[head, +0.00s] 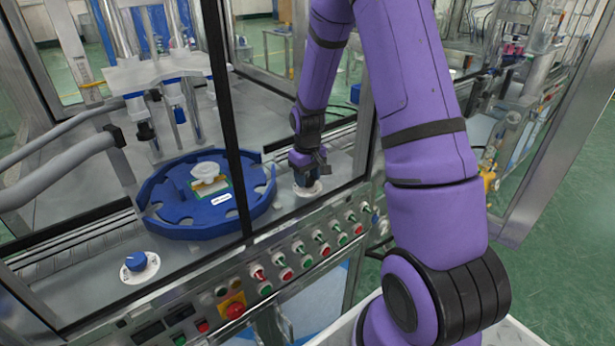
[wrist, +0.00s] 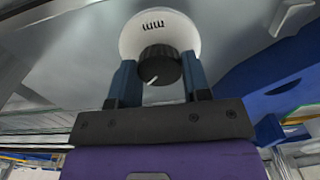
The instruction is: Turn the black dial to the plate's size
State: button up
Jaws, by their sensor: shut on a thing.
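My gripper (head: 308,170) reaches down beside the turntable in the head view. In the wrist view its two blue-grey fingers (wrist: 161,76) stand on either side of the black dial (wrist: 158,60) and are shut on it. The dial has a ribbed edge and a white pointer line, which points to the lower left in that view. A blue turntable (head: 205,228) carries a green and yellow block with a white part on top (head: 207,172). A small white label (head: 222,198) is too small to read.
A blue dial (head: 136,261) on a white disc sits at the lower left. A front panel (head: 290,262) with several coloured buttons and switches runs below the deck. A frame post (head: 226,110) stands between my gripper and the turntable's left part. Grey hoses (head: 60,165) are at the left.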

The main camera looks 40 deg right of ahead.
aim_at(308, 178)
jog(key=o, duration=0.9)
notch_tip(308, 178, up, 11)
jog(key=shift+f, duration=0.1)
dwell(0.3)
